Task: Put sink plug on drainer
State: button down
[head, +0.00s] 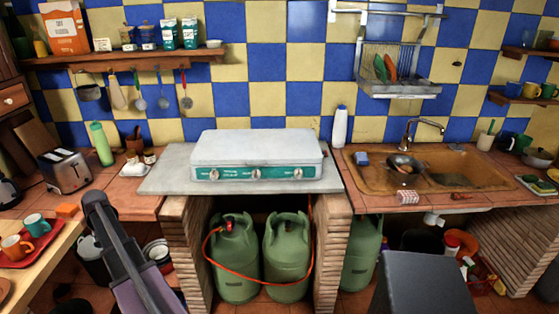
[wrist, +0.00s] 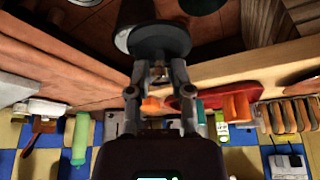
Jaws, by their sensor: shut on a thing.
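In the wrist view my gripper (wrist: 159,72) is shut on a dark round disc, which looks like the sink plug (wrist: 160,41). The disc sits at the fingertips, clear of any surface I can make out. The drainer (head: 400,90) is a metal wire rack on the tiled wall above the sink in the head view. A green and an orange item stand in it. My gripper and the plug cannot be made out in the head view; part of my arm shows at the lower left.
The sink (head: 375,180) with its tap (head: 425,125) holds a pan. A stove (head: 255,155) stands left of it, with gas bottles (head: 235,260) below. A wooden table with a red tray (head: 45,240) and mugs is at the left. A toaster (head: 65,170) stands behind.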

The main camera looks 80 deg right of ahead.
aim_at(376, 185)
jog(key=u, duration=0.15)
jog(key=k, duration=0.1)
jog(key=z, duration=2.9)
jog(key=i, duration=0.5)
jog(key=z, duration=0.1)
jog(key=k, duration=0.2)
jog(key=u, duration=0.05)
